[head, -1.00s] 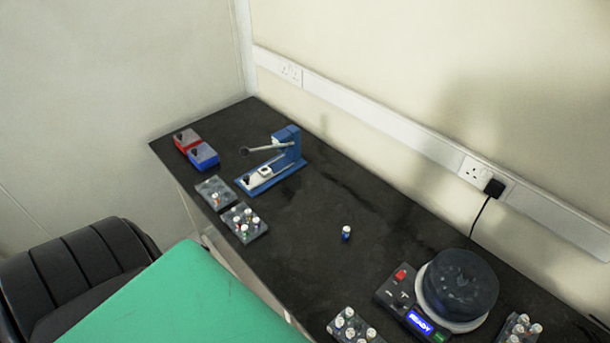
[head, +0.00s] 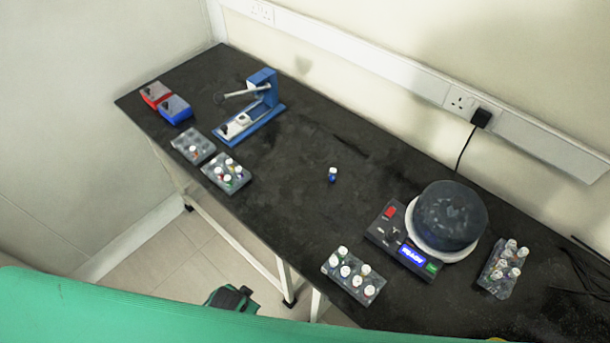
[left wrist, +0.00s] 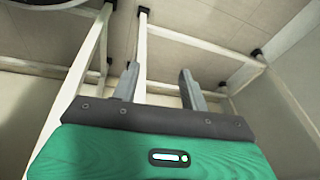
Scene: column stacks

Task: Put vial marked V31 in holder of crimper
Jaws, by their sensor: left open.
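The blue crimper (head: 262,98) stands at the back left of the black bench, with its lever raised and a pale holder (head: 241,119) on its base. A lone white-capped vial (head: 332,174) with a blue band stands mid-bench. Other vials sit in several grey racks, including a front rack (head: 353,274) and a left rack (head: 228,171). No vial marking is legible, so I cannot tell which is V31. My left gripper (left wrist: 158,85) is open and empty in the left wrist view, over the floor and bench frame. My right gripper is out of view.
A red box (head: 155,94) and a blue box (head: 175,108) stand at the far left. A round dark-topped device (head: 449,217) with a lit control panel stands at the right, beside another rack (head: 499,270). The bench between crimper and device is mostly clear.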

